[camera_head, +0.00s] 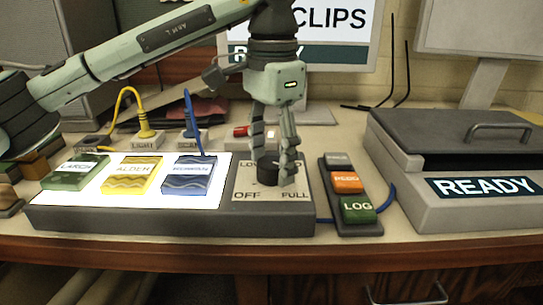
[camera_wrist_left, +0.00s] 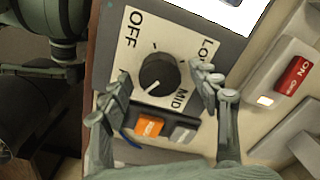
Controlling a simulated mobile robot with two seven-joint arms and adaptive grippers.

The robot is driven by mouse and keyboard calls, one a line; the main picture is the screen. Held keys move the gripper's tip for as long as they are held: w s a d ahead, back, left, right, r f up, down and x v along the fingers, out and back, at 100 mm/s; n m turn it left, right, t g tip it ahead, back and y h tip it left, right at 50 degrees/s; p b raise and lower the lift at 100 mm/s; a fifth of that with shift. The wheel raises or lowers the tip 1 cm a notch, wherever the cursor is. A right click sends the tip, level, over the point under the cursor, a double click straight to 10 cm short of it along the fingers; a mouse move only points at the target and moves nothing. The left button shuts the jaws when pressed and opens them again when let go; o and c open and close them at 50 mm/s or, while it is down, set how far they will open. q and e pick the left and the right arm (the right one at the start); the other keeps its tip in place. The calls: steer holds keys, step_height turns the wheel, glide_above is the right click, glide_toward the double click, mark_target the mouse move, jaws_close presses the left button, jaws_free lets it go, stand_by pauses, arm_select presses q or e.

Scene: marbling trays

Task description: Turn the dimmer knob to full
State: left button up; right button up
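The dimmer knob (camera_head: 268,181) is a dark round knob on a pale dial plate (camera_head: 243,195) at the right end of the light panel. It also shows in the left wrist view (camera_wrist_left: 157,71), where OFF, MID and part of LOW are readable. Its white pointer line faces the lower left there, between MID and the corner my finger partly covers. My left gripper (camera_head: 274,172) points down over the knob. In the left wrist view, the open fingers (camera_wrist_left: 160,92) stand on either side of the knob with visible gaps. My right gripper is not in view.
Green, yellow and blue labelled blocks (camera_head: 130,174) lie on the lit panel (camera_head: 110,215) left of the dial. A grey lidded case (camera_head: 470,150) marked READY stands farther right.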

mark_target(272, 164)
arm_select(q)
step_height(272, 164, up, 12)
stand_by(0.6)
steer(key=shift+s+f, duration=0.1)
steer(key=shift+s, duration=0.1)
